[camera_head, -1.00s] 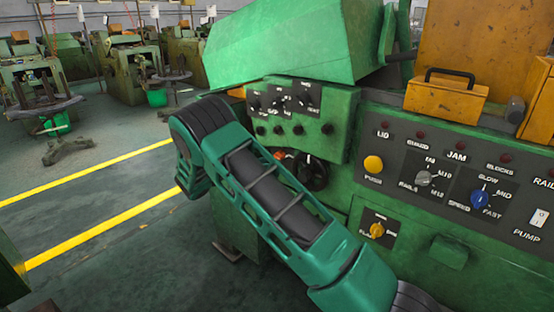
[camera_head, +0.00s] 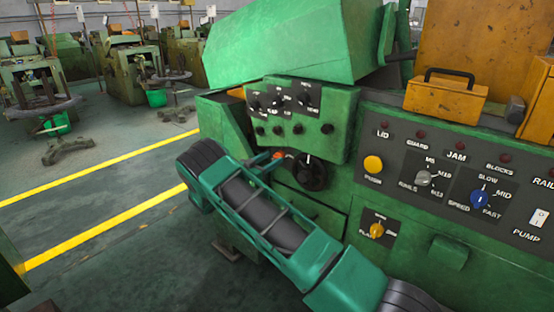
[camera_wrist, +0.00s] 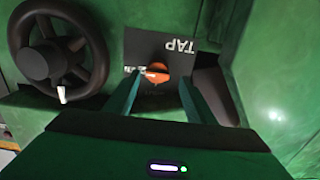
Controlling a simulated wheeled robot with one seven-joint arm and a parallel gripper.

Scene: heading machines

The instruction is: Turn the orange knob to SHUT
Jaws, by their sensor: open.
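The orange knob (camera_wrist: 157,72) sits on a dark plate marked TAP (camera_wrist: 172,45), which appears upside down in the wrist view. The small position lettering beside the knob is too small to read, so its setting is unclear. In the head view the orange knob (camera_head: 278,155) is a small spot left of the black handwheel, partly hidden by my arm. My gripper (camera_wrist: 160,84) is open, its two teal fingers pointing at the plate, one on each side of the knob in the picture. I cannot tell whether they touch it.
A black handwheel (camera_wrist: 58,55) with a pale handle is close to the left of the knob in the wrist view. A green wall (camera_wrist: 265,70) stands close on the right.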

